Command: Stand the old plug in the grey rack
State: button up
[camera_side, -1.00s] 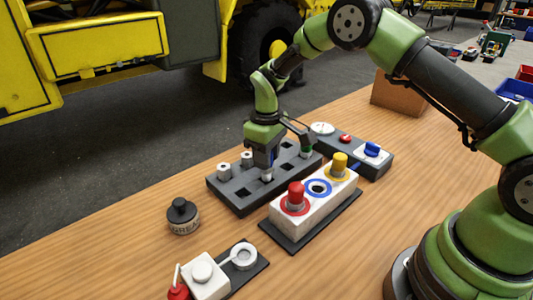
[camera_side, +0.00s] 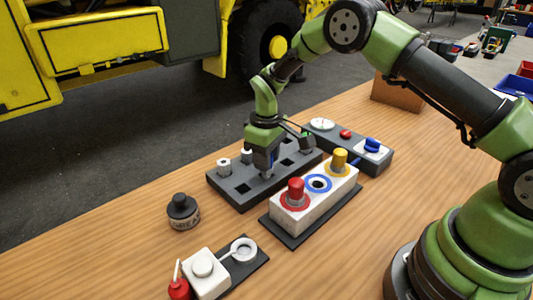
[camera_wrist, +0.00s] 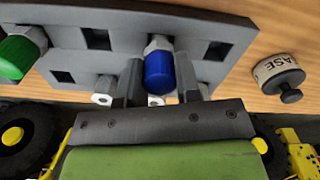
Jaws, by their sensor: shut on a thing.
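My gripper (camera_side: 266,172) is low over the middle of the grey rack (camera_side: 216,190), shut on a blue-capped plug with a pale hex collar. In the wrist view the blue plug (camera_wrist: 159,72) sits between the two fingers, with its collar against the rack (camera_wrist: 215,22). It appears upright at a rack hole; how deep it sits is hidden. The blue-ringed socket (camera_side: 318,184) on the white block is empty. A green-capped plug (camera_wrist: 18,54) stands in the rack; it also shows in the side view (camera_side: 307,143).
Two pale pieces (camera_side: 224,167) stand on the rack's left part. The white block holds a red plug (camera_side: 295,190) and a yellow plug (camera_side: 339,160). A grease pot (camera_side: 183,212) stands left of the rack. A gauge panel (camera_side: 345,140) is behind.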

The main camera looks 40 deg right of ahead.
jog(key=shift+f, duration=0.3)
jog(key=o, duration=1.1)
jog(key=shift+r, duration=0.1)
jog(key=shift+r, duration=3.45)
